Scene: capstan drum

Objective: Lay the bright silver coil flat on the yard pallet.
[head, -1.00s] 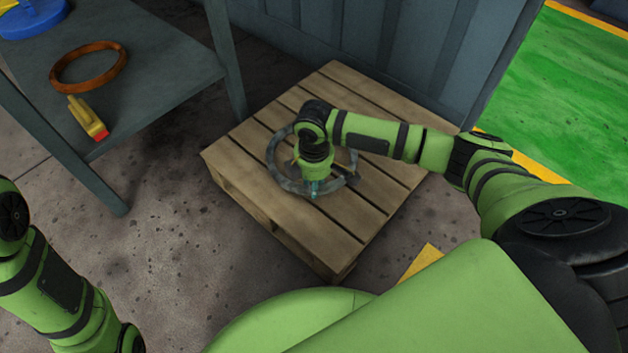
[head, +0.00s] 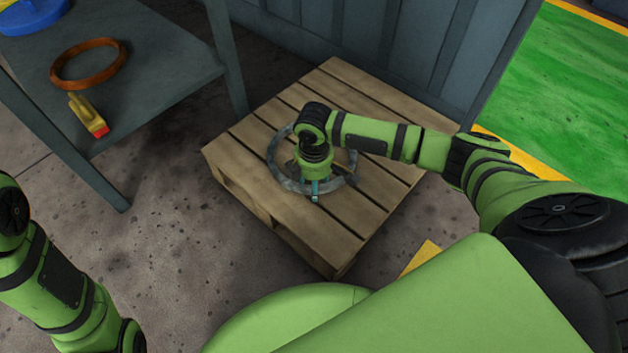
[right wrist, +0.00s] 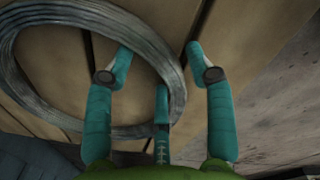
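The bright silver coil (head: 278,171) lies on the yard pallet (head: 334,238), near its middle, and looks flat on the slats. My right gripper (head: 315,195) points down at the coil's near side. In the right wrist view, the coil (right wrist: 50,20) rests on the boards and its strand passes between the spread teal fingers of my right gripper (right wrist: 160,68). One finger is inside the ring and one is outside, with gaps to the strand. A third finger is close to the strand; contact is unclear. My left arm shows at the left edge, but its gripper is out of view.
A grey table (head: 165,60) at upper left holds a copper-coloured ring (head: 88,82), a yellow tool with a red end (head: 90,115) and a blue item (head: 33,17). A grey corrugated wall (head: 385,45) stands behind the pallet. Open floor lies left of the pallet.

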